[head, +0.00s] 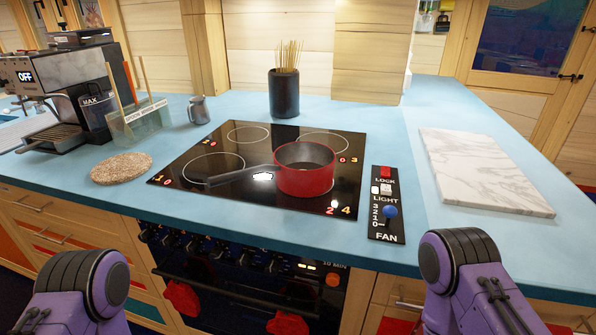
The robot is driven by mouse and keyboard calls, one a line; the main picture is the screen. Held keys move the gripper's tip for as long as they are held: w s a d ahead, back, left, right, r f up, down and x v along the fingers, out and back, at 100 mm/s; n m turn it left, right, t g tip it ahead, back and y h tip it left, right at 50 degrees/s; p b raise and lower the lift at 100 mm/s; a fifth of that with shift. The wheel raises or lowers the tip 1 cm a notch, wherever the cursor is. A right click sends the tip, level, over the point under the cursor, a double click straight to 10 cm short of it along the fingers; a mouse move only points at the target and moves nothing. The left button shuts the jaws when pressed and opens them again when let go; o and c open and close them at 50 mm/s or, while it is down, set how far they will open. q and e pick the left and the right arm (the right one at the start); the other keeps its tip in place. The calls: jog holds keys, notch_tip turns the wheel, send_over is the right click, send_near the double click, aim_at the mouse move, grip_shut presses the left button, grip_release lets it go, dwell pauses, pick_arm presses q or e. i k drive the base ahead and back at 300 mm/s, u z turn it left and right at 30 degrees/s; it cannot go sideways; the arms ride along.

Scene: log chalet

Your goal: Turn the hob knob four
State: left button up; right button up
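The black glass hob (175,170) is set in the blue worktop, with marked cooking zones and small red and white digits near its corners. A row of dark hob knobs (256,258) runs along the oven front under the worktop edge. They are small and dark, so I cannot tell which is number four or how each is turned. A red saucepan (305,180) stands on the front right zone, its dark handle pointing left. My purple arm links show at the bottom left and bottom right, but neither gripper is in view.
A fan and light panel (386,226) with a blue knob lies right of the hob. A marble board (485,170) lies farther right. A cork mat (121,168), coffee machine (75,95) and metal jug (198,110) stand left. Red oven mitts (182,300) hang below the knobs.

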aim_at(217, 255)
jog(key=k, duration=1.2)
jog(key=u, duration=0.55)
jog(key=i, duration=0.9)
jog(key=z, duration=0.75)
